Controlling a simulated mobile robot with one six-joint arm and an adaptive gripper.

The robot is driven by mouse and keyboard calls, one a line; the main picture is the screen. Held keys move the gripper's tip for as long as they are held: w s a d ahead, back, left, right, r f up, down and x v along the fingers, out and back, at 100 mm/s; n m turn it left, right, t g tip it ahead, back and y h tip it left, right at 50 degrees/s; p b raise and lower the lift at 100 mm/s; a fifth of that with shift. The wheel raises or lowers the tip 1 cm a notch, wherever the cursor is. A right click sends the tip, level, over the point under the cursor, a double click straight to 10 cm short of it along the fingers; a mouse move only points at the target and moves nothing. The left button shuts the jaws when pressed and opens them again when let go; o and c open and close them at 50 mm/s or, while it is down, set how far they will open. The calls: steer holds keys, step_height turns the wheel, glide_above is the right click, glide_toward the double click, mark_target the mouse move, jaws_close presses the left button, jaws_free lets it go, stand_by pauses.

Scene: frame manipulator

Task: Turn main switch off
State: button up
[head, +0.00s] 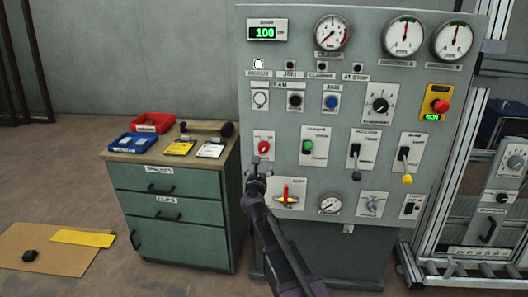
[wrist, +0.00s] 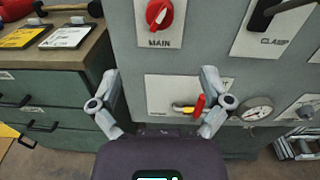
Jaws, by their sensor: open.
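The main switch is a red rotary knob (wrist: 160,14) on a light plate labelled MAIN, at the top of the wrist view. A pale slanted mark shows on the knob, whose top reaches the picture's upper edge. In the head view the same red knob (head: 264,147) is at the left of the grey control panel (head: 345,100). My gripper (wrist: 160,78) is open and empty, its two fingers spread wide. In the head view my gripper (head: 258,166) shows just below the knob, in front of the panel's left side. No contact with the knob is visible.
A red lever with yellow parts (head: 286,194) is below the knob, near my gripper. A round gauge (head: 330,205) and a green button (head: 308,147) are to the right. A green drawer cabinet (head: 175,215) with trays on top stands close on the left.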

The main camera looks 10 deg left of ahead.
mark_target(263, 151)
steer(key=w, duration=1.4)
steer(key=shift+s, duration=0.1)
steer(key=c, duration=1.2)
